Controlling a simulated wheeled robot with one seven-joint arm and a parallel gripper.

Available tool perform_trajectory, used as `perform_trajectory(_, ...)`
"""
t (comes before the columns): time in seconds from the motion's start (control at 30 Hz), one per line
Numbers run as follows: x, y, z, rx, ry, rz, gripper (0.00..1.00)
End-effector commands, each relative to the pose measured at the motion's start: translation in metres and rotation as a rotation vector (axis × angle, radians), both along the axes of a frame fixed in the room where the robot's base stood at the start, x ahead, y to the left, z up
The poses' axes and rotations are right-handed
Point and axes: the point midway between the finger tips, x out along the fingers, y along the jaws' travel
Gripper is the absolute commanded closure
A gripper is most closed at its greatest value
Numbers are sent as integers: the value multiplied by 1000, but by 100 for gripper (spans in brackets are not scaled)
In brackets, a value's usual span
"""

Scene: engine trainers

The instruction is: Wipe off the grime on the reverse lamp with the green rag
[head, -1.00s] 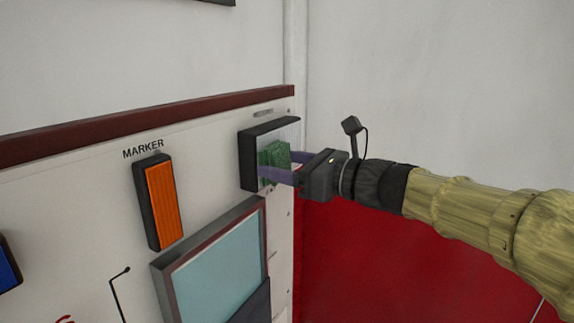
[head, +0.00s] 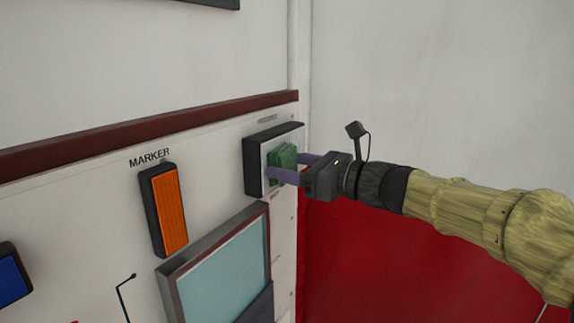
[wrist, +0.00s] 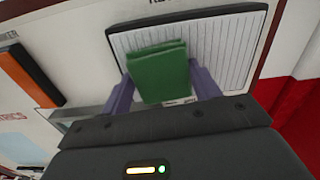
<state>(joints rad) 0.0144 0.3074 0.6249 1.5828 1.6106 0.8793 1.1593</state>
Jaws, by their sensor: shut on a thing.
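The green rag (head: 282,163) is a folded pad held between the purple fingers of my gripper (head: 290,168). In the wrist view the rag (wrist: 160,72) sits between the fingertips of my gripper (wrist: 162,88), in front of the lamp's lens. The reverse lamp (head: 257,165) is a black-framed box with a pale, ribbed lens, at the top right of the board. In the wrist view its lens (wrist: 222,45) looks light grey, and I see no clear grime on the part that shows. The rag covers the lens's lower left part there. I cannot tell whether rag and lens touch.
An orange marker lamp (head: 170,210) is on the board (head: 100,205) to the left. A framed pale-blue panel (head: 225,265) sits just below the reverse lamp. A blue lamp (head: 12,275) is at the far left. A red surface (head: 350,255) lies below my arm.

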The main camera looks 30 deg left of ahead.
Motion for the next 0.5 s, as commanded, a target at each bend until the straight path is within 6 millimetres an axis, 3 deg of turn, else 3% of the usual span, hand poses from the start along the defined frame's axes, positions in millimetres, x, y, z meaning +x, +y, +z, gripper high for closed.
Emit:
perform_trajectory(0.2, 14, -1, 1, 0, 1, 0, 57)
perform_trajectory(0.5, 15, -1, 0, 0, 0, 0, 57)
